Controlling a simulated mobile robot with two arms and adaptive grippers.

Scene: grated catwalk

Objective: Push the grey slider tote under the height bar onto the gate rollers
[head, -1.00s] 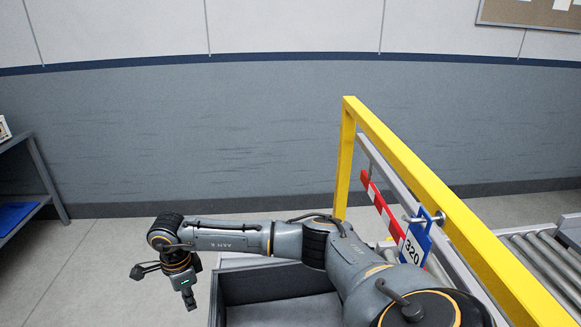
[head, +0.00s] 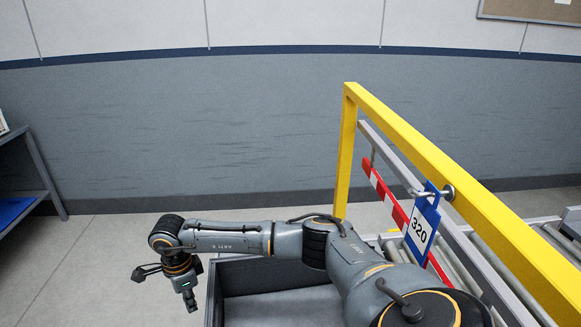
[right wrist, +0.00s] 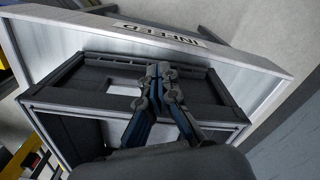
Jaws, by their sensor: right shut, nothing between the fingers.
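The grey tote (head: 268,278) shows in the head view as an open dark box, partly hidden behind my right arm. In the right wrist view its dark rim (right wrist: 85,103) surrounds the fingers. My right gripper (head: 190,304) points down at the tote's left side in the head view. In the right wrist view the right gripper (right wrist: 158,72) is shut and empty, its tips over the tote's edge; I cannot tell whether they touch it. The red and white height bar (head: 384,198) hangs under a yellow frame (head: 345,150). Gate rollers (head: 462,268) lie beyond it. My left gripper is out of view.
A pale plate marked INFEED (right wrist: 255,68) borders the tote in the right wrist view. A shelf (head: 38,170) stands at far left. Floor (head: 100,265) left of my arm is clear.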

